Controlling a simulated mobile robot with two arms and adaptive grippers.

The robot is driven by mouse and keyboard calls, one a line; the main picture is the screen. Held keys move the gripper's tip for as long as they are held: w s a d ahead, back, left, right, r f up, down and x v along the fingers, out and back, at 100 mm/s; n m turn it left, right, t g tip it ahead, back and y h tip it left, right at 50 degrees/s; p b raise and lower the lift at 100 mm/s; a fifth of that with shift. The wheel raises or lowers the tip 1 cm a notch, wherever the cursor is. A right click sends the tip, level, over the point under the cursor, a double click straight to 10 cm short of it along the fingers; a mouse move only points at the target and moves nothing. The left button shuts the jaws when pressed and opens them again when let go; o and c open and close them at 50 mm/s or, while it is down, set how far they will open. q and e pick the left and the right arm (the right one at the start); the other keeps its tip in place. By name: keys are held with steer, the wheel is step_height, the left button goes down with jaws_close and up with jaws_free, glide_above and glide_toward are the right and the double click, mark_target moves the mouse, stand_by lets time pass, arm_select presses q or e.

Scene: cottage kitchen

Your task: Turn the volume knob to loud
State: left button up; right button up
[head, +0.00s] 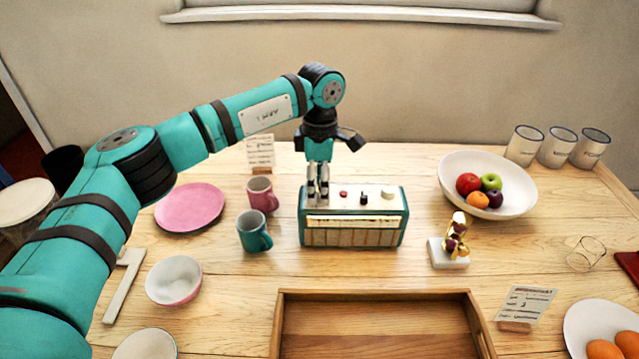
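A teal and cream radio (353,222) stands on the wooden table. Its top carries a small red button (343,194), a dark upright knob or switch (364,197) and a white knob (388,194). I cannot read which one is the volume knob. My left gripper (318,193) points straight down over the left end of the radio's top. Its fingertips are close together at the top surface, and they hide whatever control is beneath them. I cannot tell if they grip anything. My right gripper is not in view.
Pink (262,194) and teal (254,231) mugs stand left of the radio. A gold figurine (455,240) and a white fruit bowl (450,165) are to its right. A wooden tray (376,294) lies in front. A card (261,152) stands behind the pink mug.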

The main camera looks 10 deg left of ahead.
arm_select(q)
step_height(320, 180, up, 12)
steer(key=shift+w, duration=0.3)
stand_by(0.3)
